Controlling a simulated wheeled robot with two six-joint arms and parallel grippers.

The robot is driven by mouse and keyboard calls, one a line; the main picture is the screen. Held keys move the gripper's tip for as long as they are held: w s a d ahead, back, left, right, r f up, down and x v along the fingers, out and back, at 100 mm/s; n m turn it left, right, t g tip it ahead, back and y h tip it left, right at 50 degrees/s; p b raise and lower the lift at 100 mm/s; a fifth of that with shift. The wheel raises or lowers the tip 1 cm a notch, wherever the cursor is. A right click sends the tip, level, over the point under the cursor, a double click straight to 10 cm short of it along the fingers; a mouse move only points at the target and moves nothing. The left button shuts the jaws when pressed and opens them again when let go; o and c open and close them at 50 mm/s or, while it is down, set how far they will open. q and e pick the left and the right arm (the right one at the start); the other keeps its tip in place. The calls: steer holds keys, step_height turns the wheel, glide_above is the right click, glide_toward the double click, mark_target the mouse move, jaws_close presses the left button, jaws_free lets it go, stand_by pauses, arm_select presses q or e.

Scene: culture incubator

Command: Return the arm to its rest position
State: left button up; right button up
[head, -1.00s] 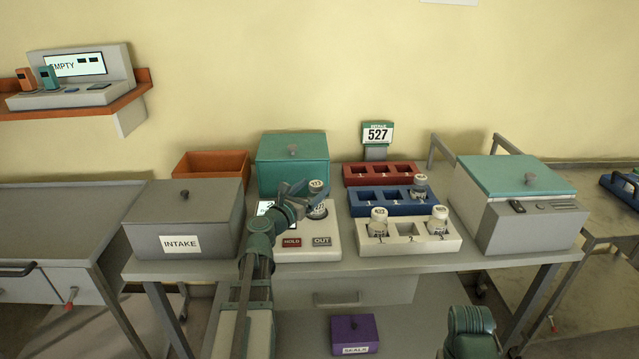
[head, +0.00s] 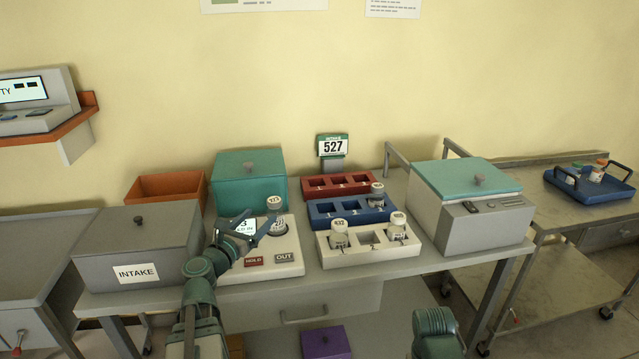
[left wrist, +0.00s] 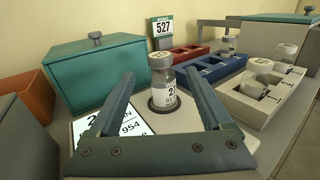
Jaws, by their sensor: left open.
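My left gripper (head: 258,219) is open and empty, over the front left part of the white HOLD/OUT station (head: 290,245). A capped, labelled vial (head: 277,215) stands upright in the station's round socket. In the left wrist view the same vial (left wrist: 163,88) shows beyond and between the spread fingers of the left gripper (left wrist: 160,78), apart from them. The station's lit display (left wrist: 115,122) is partly hidden by the left finger. Of my right arm only a teal link shows at the bottom of the head view; its gripper is out of sight.
Red (head: 341,182), blue (head: 322,217) and white racks (head: 345,262) stand right of the station; the blue and white ones hold vials. A grey INTAKE box (head: 135,245), teal box (head: 250,190) and orange bin (head: 165,187) are left and behind. A teal-lidded device (head: 485,235) stands right.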

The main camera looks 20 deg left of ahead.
arm_select(q)
steer(key=s+d+f+m+g+h+p, duration=0.1)
steer(key=d+f+m+g+h+p, duration=0.2)
steer(key=d+m, duration=0.55)
steer(key=s+d+f+m+g+h+p, duration=0.15)
steer(key=d+m+g, duration=0.35)
steer(key=d, duration=0.7)
steer(key=s+d+f+m+g+h+p, duration=0.1)
steer(key=d+f+m+g+h+p, duration=0.15)
steer(key=d+m, duration=0.65)
steer(key=s+d+f+m+g+y+p, duration=0.1)
steer(key=s+d+m+g+y+p, duration=0.1)
steer(key=s+m, duration=0.5)
steer(key=s+d+f+m+g+y+p, duration=0.2)
steer(key=s+d+m+g+y, duration=0.2)
steer(key=m, duration=0.6)
steer(key=s+g+y, duration=0.2)
steer(key=s+y, duration=0.1)
steer(key=shift+d+f+p, duration=0.15)
steer(key=shift+d+p, duration=0.1)
steer(key=shift+p, duration=0.05)
